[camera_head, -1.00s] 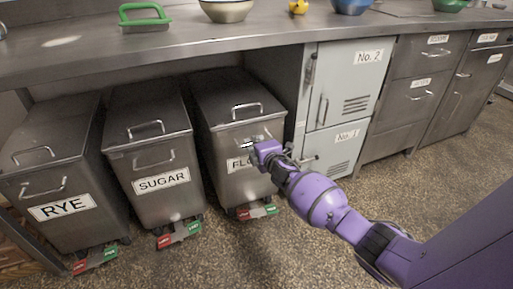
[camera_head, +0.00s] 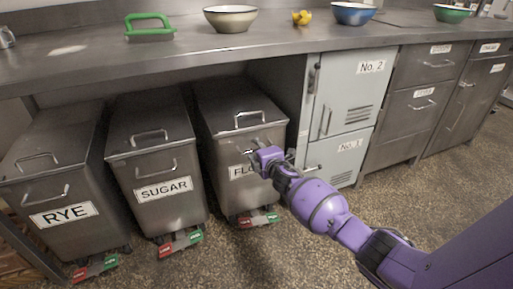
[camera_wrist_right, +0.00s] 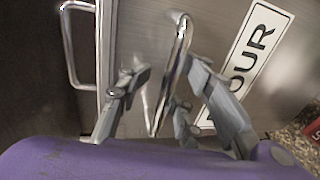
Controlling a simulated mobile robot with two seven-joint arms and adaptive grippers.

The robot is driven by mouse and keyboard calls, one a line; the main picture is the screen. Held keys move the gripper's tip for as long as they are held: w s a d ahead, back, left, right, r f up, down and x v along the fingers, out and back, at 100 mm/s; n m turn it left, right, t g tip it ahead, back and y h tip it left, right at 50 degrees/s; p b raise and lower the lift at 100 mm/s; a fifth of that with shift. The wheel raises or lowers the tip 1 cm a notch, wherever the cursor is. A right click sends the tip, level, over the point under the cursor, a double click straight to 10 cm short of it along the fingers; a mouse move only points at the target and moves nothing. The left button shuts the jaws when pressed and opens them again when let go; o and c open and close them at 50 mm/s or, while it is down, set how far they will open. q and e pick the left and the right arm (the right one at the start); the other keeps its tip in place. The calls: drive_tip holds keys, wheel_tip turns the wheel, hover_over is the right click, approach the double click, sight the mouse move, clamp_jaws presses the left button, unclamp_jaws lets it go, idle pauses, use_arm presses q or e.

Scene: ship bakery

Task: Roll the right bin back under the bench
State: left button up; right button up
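The right bin (camera_head: 222,158) is a grey metal flour bin with a closed lid and a partly covered label. It stands at the bench's (camera_head: 190,62) front, its rear under the top. My right gripper (camera_head: 261,154) is at the bin's front face. In the right wrist view, the right gripper's fingers (camera_wrist_right: 170,82) stand apart on either side of the bin's front handle (camera_wrist_right: 180,45). A gap shows between the fingers and the handle. The label (camera_wrist_right: 250,55) lies just right of the fingers. My left gripper is not in view.
The sugar bin (camera_head: 130,190) and rye bin (camera_head: 50,185) stand left of it. A locker cabinet (camera_head: 345,95) stands close on the right. Red and green pedals (camera_head: 258,220) sit at the bin's foot. Speckled floor (camera_head: 240,265) in front is clear.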

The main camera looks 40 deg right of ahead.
drive_tip(key=shift+s, duration=0.1)
drive_tip(key=v, duration=1.1)
drive_tip(key=shift+s, duration=0.35)
drive_tip(key=shift+r, duration=0.1)
